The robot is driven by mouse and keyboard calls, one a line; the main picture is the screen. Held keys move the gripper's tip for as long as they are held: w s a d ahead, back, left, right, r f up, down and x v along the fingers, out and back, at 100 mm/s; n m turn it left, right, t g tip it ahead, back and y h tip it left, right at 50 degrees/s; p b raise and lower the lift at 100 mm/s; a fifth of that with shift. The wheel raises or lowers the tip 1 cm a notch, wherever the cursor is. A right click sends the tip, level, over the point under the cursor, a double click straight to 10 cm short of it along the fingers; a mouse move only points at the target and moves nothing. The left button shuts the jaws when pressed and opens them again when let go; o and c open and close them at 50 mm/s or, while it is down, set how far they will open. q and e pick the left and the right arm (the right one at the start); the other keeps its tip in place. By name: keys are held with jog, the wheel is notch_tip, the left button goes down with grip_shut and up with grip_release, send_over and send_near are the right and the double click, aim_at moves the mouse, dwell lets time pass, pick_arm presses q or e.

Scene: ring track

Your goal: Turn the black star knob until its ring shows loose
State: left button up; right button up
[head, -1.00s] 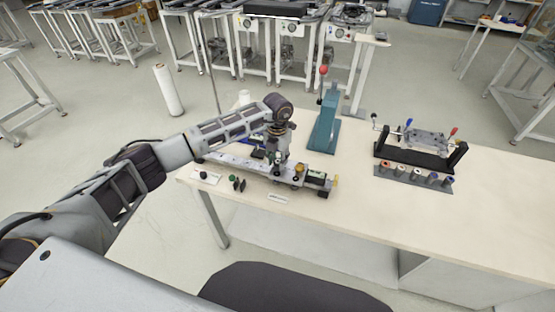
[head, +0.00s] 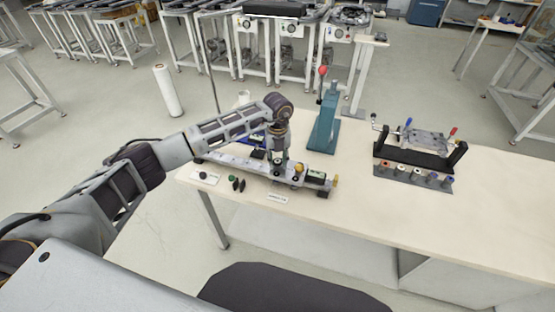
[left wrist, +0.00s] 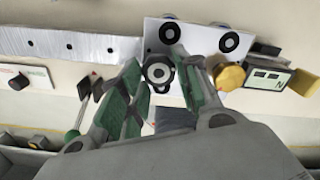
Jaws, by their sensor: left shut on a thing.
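My left gripper (head: 277,166) points down onto the long white track fixture (head: 232,160) on the table. The left wrist view shows its green-padded fingers (left wrist: 162,88) on either side of a dark round knob (left wrist: 157,72), which looks like the black star knob. The gripper is shut on it. A pale ring shows around its dark centre, but I cannot read any loose mark. In the head view the gripper hides the knob. My right gripper is in neither view.
A yellow knob (left wrist: 229,77) and a small display box (left wrist: 267,80) sit close right of the gripper. Two black rollers lie just beyond it. A teal press (head: 324,120) stands behind the fixture. A clamp stand (head: 420,148) is further right. The table's front right is clear.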

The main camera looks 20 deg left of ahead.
aim_at(278, 162)
pick_arm(q)
jog(key=shift+f+n, duration=0.15)
jog(key=shift+n, duration=0.95)
jog(key=shift+s+f, duration=0.1)
jog(key=shift+s, duration=0.05)
jog(key=o, duration=1)
jog(key=shift+w, duration=0.2)
notch_tip(278, 162, up, 12)
jog(key=shift+d, duration=0.1)
